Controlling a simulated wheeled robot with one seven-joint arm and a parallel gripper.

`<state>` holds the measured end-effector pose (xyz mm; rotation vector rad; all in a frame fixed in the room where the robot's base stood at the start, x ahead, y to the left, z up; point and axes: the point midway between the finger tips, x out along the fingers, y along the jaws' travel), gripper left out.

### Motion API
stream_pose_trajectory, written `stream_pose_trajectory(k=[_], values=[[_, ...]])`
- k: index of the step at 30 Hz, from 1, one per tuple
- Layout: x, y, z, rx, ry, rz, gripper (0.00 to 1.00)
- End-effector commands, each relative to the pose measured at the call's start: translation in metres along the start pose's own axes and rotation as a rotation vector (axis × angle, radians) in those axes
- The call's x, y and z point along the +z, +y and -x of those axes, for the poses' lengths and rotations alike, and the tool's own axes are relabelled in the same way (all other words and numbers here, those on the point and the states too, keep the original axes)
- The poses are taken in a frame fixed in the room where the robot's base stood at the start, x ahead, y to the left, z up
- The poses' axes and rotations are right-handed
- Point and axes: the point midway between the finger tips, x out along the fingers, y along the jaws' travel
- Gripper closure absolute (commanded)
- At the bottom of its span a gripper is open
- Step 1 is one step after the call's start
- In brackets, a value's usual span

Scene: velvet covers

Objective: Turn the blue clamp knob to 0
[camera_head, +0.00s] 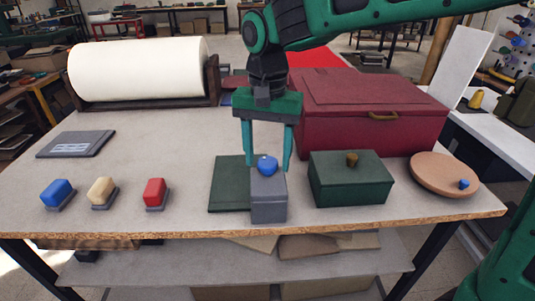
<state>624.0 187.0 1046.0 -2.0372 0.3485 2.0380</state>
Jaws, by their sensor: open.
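The blue clamp knob (267,165) sits on top of a grey block-shaped clamp body (268,198) near the front middle of the table. My gripper (268,165) points straight down over it, with its two teal fingers open. One finger is on the left of the knob and the other on the right, with gaps between them and the knob. The fingertips are about level with the knob. No scale or 0 mark is readable at this size, so the knob's setting cannot be told.
A dark green panel (229,184) lies beside the clamp on the left. A green box (349,178) stands close on the right, with a round tan board (444,174) beyond it. A large red case (365,112) is behind. Blue (57,193), cream (102,191) and red (154,193) blocks stand at left.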

Motion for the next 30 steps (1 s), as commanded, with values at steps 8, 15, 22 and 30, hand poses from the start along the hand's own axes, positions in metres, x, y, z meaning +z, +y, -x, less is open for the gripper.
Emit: stream_pose_trajectory(k=[8, 15, 22, 30], values=[[0.0000, 0.0000, 0.0002, 0.000, 0.000, 0.000, 0.85], [0.0000, -0.0002, 0.0004, 0.000, 0.000, 0.020, 0.85], [0.0000, -0.0005, 0.0005, -0.001, 0.000, 0.120, 0.85], [0.0002, -0.0006, 0.0007, -0.001, 0.001, 0.347, 0.85]])
